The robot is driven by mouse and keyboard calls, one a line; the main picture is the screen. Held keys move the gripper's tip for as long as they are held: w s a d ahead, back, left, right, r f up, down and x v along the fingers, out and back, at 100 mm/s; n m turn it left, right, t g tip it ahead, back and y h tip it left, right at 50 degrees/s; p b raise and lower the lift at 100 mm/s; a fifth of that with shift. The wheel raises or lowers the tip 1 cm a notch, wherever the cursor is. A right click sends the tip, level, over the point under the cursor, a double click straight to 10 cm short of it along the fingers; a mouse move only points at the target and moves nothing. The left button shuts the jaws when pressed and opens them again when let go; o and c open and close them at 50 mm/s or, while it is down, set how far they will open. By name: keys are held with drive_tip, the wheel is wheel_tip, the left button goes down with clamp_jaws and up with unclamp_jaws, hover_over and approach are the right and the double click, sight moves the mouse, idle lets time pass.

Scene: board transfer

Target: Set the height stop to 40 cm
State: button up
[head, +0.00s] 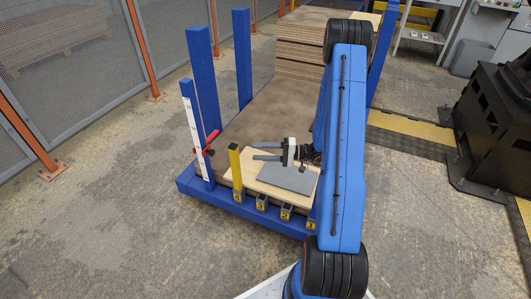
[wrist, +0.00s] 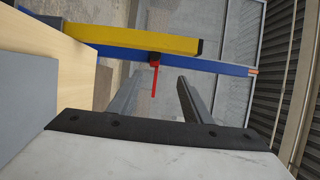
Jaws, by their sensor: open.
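The height stop is a red piece (head: 209,143) on the blue post with a white scale strip (head: 192,125) at the front left corner of the blue frame. The scale's figures are too small to read. My gripper (head: 254,152) is open and empty, its two fingers pointing left toward the stop, with a gap between. In the wrist view the stop's red handle (wrist: 155,78) shows between my open fingers (wrist: 160,76), beyond their tips. The blue post (wrist: 225,68) runs across behind it.
A yellow post (head: 235,165) stands at the frame's front edge, close to my fingers, beside several numbered sockets (head: 262,202). A pale board (head: 262,188) and a grey plate (head: 290,178) lie below my gripper. A board stack (head: 300,50) is at the back.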

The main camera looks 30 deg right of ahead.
drive_tip(key=shift+v, duration=1.1)
